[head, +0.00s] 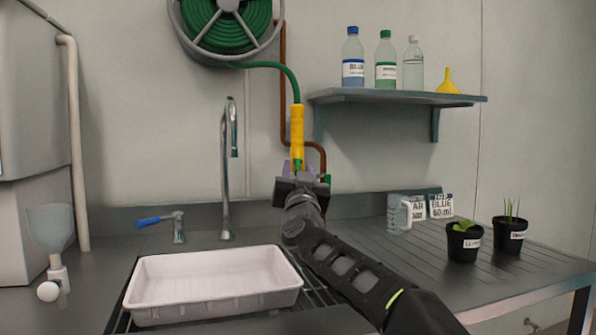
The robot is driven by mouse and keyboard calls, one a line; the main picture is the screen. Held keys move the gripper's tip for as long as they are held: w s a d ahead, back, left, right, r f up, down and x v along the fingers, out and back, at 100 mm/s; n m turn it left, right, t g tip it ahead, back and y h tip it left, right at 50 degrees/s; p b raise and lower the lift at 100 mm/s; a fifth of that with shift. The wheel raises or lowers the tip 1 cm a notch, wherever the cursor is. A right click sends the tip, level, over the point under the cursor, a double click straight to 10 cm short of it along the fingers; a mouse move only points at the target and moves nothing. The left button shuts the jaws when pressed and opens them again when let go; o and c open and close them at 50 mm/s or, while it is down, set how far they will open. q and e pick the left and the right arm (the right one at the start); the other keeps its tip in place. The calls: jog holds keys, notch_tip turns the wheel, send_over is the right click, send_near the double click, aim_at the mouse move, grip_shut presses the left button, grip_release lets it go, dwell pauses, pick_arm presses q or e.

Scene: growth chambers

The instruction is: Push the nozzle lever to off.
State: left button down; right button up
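The yellow nozzle (297,128) hangs upright on the end of the green hose (291,77), in front of the wall. My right gripper (299,172) is at the nozzle's lower end, reaching up from the lower right. Small purple and green parts show there, and I cannot tell which of them is the nozzle lever. The gripper body hides the nozzle's bottom, and whether the fingers are open or touching it is unclear. My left gripper is not in view.
A white tray (213,312) sits on a rack below the faucet (230,170). A blue-handled tap (177,228) stands left of it. A shelf (400,96) with bottles and a yellow funnel (447,82) is at right. Two potted plants (464,244) (510,236) and a measuring jug (399,215) stand on the counter.

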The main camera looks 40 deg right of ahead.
jog(key=shift+c, duration=0.5)
grip_shut()
